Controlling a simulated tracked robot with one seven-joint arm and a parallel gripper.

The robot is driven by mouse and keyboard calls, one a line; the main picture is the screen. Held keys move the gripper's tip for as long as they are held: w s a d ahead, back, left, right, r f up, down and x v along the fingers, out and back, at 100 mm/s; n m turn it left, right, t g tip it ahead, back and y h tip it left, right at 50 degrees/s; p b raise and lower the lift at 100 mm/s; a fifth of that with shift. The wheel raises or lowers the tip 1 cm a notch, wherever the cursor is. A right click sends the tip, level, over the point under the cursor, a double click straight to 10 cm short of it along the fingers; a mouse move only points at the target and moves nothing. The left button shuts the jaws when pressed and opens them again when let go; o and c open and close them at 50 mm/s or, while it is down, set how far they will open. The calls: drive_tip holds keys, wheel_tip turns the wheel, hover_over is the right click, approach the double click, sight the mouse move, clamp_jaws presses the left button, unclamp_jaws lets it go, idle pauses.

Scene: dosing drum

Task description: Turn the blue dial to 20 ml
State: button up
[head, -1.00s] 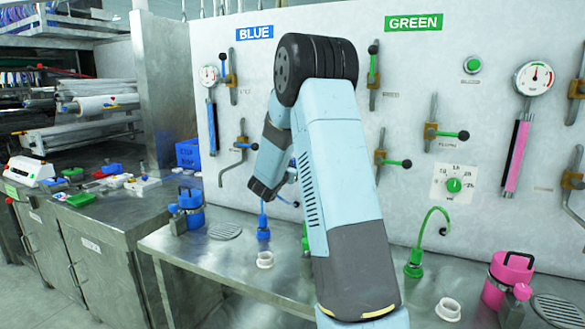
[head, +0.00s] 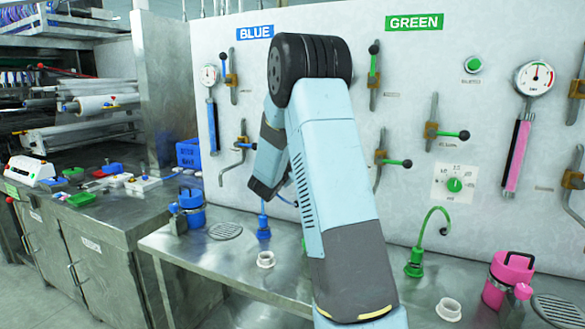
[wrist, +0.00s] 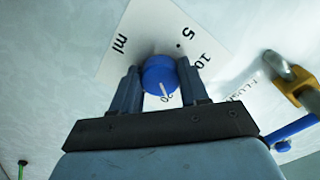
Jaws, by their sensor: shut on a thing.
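In the wrist view the round blue dial (wrist: 160,73) sits on a white scale plate (wrist: 140,32). The marks 5, 10, 20 and "ml" show around it. My gripper (wrist: 160,78) has one finger on each side of the dial and is shut on it. A white pointer line on the dial points towards the mark 20, between the fingers. The exact alignment is hard to tell, since the 20 is partly hidden by dial and gripper. In the head view my arm hides the dial and the gripper fingers.
In the wrist view a brass valve (wrist: 292,80) with a blue handle is at the right. In the head view a green dial (head: 454,185), valves and gauges are on the wall. Blue (head: 190,207) and pink (head: 508,278) containers stand on the steel bench (head: 235,262).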

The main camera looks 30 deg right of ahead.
drive_tip(key=shift+s+f+m, duration=0.1)
drive_tip(key=shift+f+m, duration=0.05)
drive_tip(key=shift+m, duration=0.75)
drive_tip(key=shift+d, duration=0.1)
drive_tip(key=o, duration=1.1)
drive_tip(key=shift+c, duration=0.2)
drive_tip(key=v, duration=1.4)
